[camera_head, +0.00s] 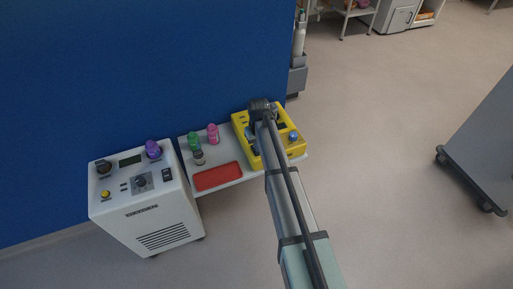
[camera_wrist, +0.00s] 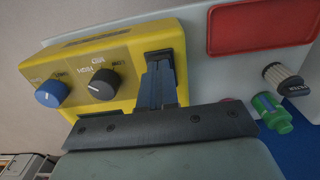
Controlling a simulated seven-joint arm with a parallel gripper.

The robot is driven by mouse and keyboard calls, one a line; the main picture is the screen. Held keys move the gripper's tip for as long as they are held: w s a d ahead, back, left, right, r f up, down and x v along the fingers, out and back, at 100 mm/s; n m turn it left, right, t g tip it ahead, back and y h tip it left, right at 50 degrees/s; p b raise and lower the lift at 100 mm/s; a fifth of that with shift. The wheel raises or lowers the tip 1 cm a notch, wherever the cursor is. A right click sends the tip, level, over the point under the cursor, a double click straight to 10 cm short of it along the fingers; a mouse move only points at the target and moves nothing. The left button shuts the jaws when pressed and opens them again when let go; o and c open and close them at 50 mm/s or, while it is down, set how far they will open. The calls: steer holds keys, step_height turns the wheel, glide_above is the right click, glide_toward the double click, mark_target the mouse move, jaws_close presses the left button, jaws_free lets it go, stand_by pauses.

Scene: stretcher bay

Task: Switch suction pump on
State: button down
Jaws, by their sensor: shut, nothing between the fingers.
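The yellow unit (camera_head: 297,151), which I take to be the suction pump, sits at the right end of a pale shelf. In the wrist view its yellow face (camera_wrist: 138,42) shows a blue knob (camera_wrist: 49,93) and a black knob (camera_wrist: 103,84) with lettering around it. My gripper (camera_wrist: 158,65) is shut and empty, its fingers over the face to the right of the black knob. Whether they touch it, I cannot tell. The fingers hide what lies under their tips, and no switch shows clearly. In the head view my arm covers the unit's middle.
A red tray (camera_head: 217,176), green bottle (camera_head: 194,141), pink bottle (camera_head: 213,134) and small grey-capped bottle (camera_head: 199,158) are left of the unit. A white console (camera_head: 148,216) with knobs stands further left. A blue wall (camera_head: 130,70) is close behind.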

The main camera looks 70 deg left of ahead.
steer(key=shift+f, duration=0.25)
steer(key=shift+r, duration=0.1)
stand_by(0.3)
steer(key=shift+r, duration=3.4)
